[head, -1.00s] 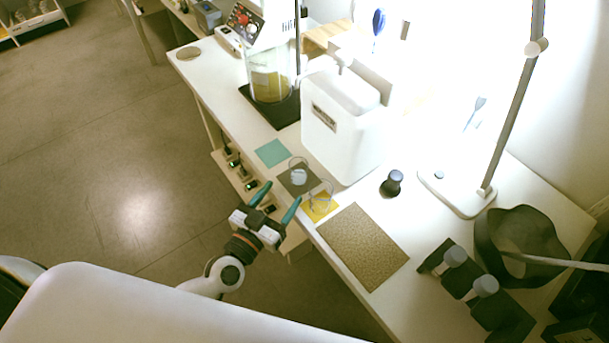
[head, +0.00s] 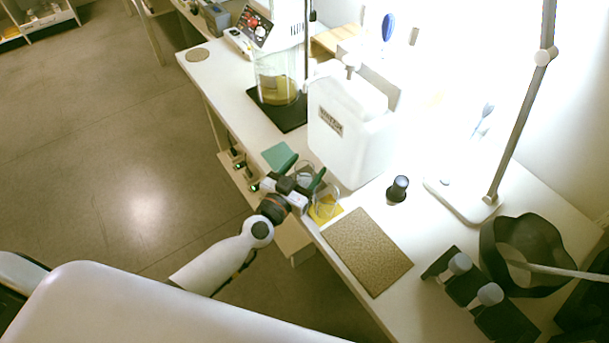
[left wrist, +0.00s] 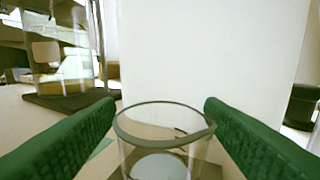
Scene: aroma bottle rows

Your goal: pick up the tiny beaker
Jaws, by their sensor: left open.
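A small clear glass beaker (head: 306,170) with a dark rim stands at the front edge of the white table, partly hidden by my left gripper. In the left wrist view this beaker (left wrist: 163,140) is upright between the two green fingers, with gaps on both sides. My left gripper (head: 307,167) is open around it and not closed on the glass. A second clear beaker (head: 326,203) stands at the yellow square, just right of the gripper. My right gripper is not in view.
A large white container (head: 345,130) stands close behind the beakers. A green square (head: 277,156) lies left of them and a brown speckled mat (head: 366,250) right. A dark-capped bottle (head: 398,190) stands behind the mat. A glass vessel (head: 278,82) stands on a black base.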

